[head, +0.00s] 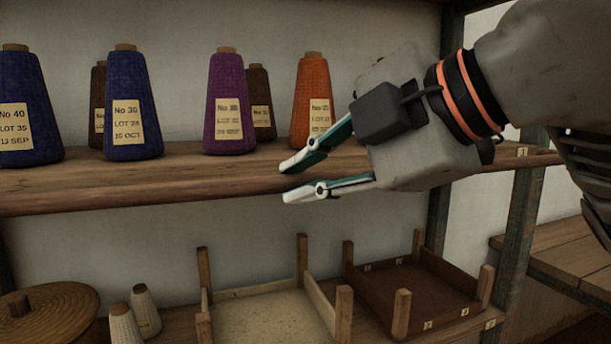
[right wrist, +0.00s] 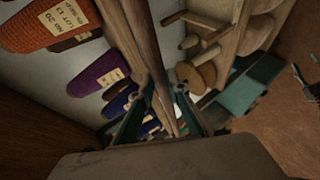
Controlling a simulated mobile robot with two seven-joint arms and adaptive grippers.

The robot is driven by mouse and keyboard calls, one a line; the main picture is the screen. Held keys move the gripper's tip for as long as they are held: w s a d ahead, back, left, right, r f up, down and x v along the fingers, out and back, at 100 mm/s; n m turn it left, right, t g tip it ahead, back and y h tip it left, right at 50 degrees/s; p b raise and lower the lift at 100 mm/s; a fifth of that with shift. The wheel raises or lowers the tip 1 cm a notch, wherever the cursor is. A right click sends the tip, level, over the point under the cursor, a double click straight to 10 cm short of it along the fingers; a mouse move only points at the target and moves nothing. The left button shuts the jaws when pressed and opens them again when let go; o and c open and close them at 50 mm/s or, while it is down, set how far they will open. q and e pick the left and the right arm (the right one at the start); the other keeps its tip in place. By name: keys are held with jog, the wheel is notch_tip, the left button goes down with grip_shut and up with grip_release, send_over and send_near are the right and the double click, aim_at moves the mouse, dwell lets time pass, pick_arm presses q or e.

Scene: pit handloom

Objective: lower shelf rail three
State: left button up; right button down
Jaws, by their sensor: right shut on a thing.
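The upper shelf board (head: 130,186) is a brown wooden plank running across the head view, with yarn cones standing on it. My right gripper (head: 289,181) comes in from the right and is at the board's front edge, one finger above the other. Its two fingers are shut on the board's edge. In the right wrist view, the board (right wrist: 147,45) runs lengthwise between the fingers of my right gripper (right wrist: 164,88). The exact contact at the fingertips is hard to see.
On the board stand blue cones (head: 132,105), a purple cone (head: 229,105), an orange cone (head: 314,100) and brown ones behind. Below are wooden trays with corner posts (head: 344,315), small cream cones (head: 145,310) and a round woven lid (head: 55,318). An upright post (head: 521,215) stands at right.

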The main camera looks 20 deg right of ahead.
jog(key=c, duration=2)
grip_release()
jog(key=f, duration=0.2)
jog(key=f+g, duration=0.1)
jog(key=shift+s, duration=0.25)
pick_arm(q)
jog(key=shift+s+f, duration=0.2)
jog(key=shift+f, duration=0.1)
pick_arm(e)
jog(key=shift+o, duration=0.2)
jog(key=shift+w+r+h, duration=0.1)
jog(key=shift+h, duration=0.2)
jog(key=shift+r, duration=0.1)
pick_arm(q)
jog(key=shift+w+r, duration=0.1)
pick_arm(e)
jog(key=v, duration=1.2)
jog(key=shift+r, duration=0.15)
